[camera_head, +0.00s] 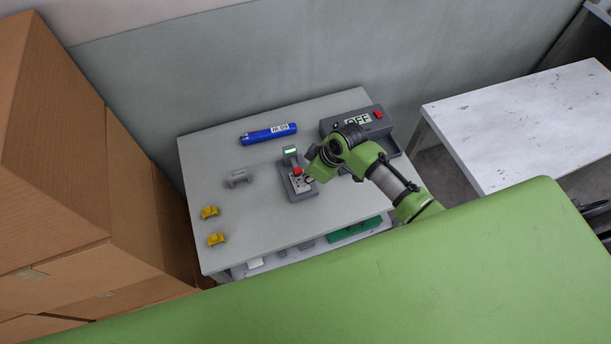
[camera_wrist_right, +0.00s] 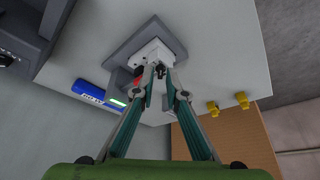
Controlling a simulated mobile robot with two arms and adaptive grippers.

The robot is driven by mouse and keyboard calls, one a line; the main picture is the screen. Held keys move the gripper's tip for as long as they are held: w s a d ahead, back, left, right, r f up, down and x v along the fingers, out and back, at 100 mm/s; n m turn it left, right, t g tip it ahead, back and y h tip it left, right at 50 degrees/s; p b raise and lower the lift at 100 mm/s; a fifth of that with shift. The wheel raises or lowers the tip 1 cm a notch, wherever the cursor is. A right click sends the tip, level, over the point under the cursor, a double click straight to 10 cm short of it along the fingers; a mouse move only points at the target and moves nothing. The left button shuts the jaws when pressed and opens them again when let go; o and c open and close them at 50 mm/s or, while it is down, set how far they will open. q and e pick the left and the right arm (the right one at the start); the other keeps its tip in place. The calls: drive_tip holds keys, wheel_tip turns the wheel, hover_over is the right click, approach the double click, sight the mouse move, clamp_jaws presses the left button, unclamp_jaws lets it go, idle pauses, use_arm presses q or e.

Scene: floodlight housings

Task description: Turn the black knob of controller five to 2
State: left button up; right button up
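The controller (camera_head: 301,195) is a grey box on the table with a red button (camera_head: 297,171) and a small lit green display (camera_head: 291,151) at its back. In the right wrist view, the controller's grey base (camera_wrist_right: 121,56) carries a white block, and the small black knob (camera_wrist_right: 160,71) lies just beyond my fingertips. My right gripper (camera_head: 312,176) is over the controller's right side and partly hides it. In the wrist view, its two fingers (camera_wrist_right: 164,92) are apart with nothing between them; contact with the knob cannot be told. The knob's setting is unreadable. My left gripper is not visible.
A dark grey box marked OFF (camera_head: 378,113) with a red switch stands at the back right. A blue cylinder (camera_head: 268,134), a grey part (camera_head: 238,177) and yellow parts (camera_head: 210,212) lie left.

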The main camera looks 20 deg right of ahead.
drive_tip(key=shift+w+a+f, duration=0.1)
drive_tip(key=shift+a+f, duration=0.1)
drive_tip(key=shift+f, duration=0.2)
clamp_jaws()
